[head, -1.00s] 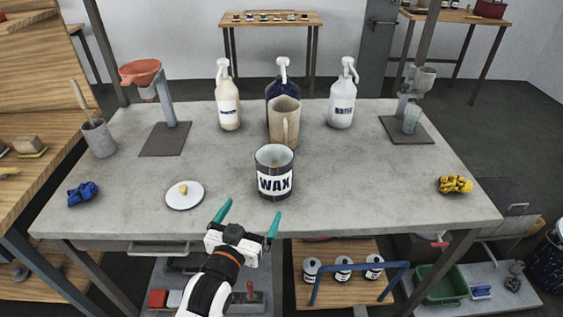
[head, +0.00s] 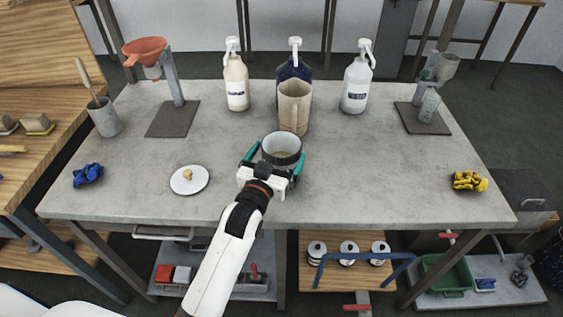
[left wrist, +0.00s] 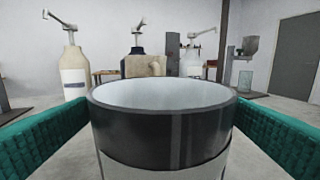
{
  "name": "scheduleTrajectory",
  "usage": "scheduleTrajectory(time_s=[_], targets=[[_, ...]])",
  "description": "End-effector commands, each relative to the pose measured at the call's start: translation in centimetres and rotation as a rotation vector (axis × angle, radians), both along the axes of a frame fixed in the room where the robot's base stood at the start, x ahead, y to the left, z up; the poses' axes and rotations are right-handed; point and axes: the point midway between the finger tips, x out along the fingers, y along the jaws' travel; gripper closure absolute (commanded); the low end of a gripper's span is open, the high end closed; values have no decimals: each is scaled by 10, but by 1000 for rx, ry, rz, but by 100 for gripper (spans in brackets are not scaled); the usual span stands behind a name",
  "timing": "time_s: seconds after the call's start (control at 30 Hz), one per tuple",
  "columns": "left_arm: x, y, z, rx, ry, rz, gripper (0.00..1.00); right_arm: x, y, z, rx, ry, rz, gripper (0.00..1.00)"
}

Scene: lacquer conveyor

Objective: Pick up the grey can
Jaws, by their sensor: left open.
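The can (head: 282,142) stands upright on the grey table, its open top showing a pale inside. In the head view its lower front is hidden by my left gripper (head: 275,163). In the left wrist view the can (left wrist: 162,132) fills the middle, with a dark band above a lighter grey body. My right gripper is not in view.
A beige pitcher (head: 294,108) stands close behind the can, with pump bottles (head: 236,88) (head: 356,84) and a blue one (head: 292,68) behind it. A white plate (head: 189,181) lies to the left. Blue (head: 88,175) and yellow (head: 468,181) cloths lie near the sides.

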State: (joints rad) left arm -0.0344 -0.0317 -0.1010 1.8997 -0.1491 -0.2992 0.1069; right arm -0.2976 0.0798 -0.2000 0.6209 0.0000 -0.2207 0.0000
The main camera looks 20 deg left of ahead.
Motion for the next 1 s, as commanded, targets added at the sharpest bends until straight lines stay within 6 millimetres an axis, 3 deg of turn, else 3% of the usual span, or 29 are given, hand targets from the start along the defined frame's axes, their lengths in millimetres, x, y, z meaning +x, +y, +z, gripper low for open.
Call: scheduleTrajectory(time_s=[0.2,0.47,0.9,1.0], targets=[[28,-3,1,0,0,0,0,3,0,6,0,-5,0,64],[30,-3,-1,-1,0,0,0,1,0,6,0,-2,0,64],[29,-3,-1,-1,1,0,72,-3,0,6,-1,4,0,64],[30,-3,1,-1,-4,-1,73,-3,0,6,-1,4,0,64]])
